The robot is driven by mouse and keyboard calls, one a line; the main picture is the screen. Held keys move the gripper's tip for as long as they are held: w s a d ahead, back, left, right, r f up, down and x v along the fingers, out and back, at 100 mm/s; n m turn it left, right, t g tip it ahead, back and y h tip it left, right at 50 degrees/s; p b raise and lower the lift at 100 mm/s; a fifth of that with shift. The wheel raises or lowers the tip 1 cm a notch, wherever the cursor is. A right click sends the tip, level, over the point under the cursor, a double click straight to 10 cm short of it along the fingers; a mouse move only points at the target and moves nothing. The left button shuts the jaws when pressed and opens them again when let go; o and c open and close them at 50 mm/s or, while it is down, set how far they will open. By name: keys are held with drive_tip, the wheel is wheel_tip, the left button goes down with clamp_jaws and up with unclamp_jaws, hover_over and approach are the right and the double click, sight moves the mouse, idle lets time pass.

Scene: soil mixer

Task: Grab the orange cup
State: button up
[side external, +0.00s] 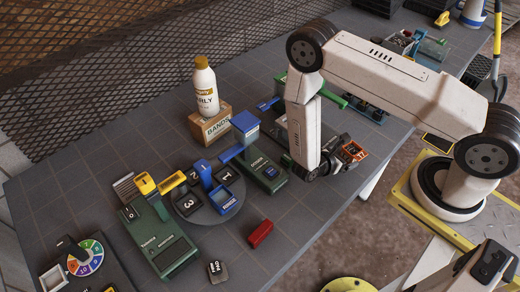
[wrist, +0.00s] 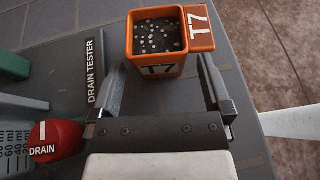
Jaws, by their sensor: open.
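The orange cup (wrist: 158,68) is a square pot filled with dark, speckled soil. It is marked T7 on its front and on a tab at its right. In the wrist view it stands upright on the grey table at the top middle. My gripper (wrist: 158,82) is open and empty, with one finger toward each side of the cup and the cup just beyond the tips. I cannot tell whether the fingers touch it. In the side view the cup shows small (side external: 353,151), to the right of my gripper (side external: 325,168), which is partly hidden by my arm.
A drain tester (wrist: 85,75) lies left of the cup, with a red drain knob (wrist: 57,141) near my left finger. The table edge is close on the right. A white bottle (side external: 205,88), a box (side external: 210,124) and several green devices stand further left.

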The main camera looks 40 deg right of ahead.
drive_tip(key=shift+x, duration=1.05)
drive_tip(key=c, duration=1.2)
drive_tip(key=shift+o, duration=0.2)
drive_tip(key=shift+r, duration=0.1)
drive_tip(key=shift+r, duration=0.95)
drive_tip(key=s+a+r, duration=0.4)
drive_tip(key=s+r, duration=0.7)
drive_tip(key=s, duration=0.2)
drive_tip(key=shift+a, duration=0.4)
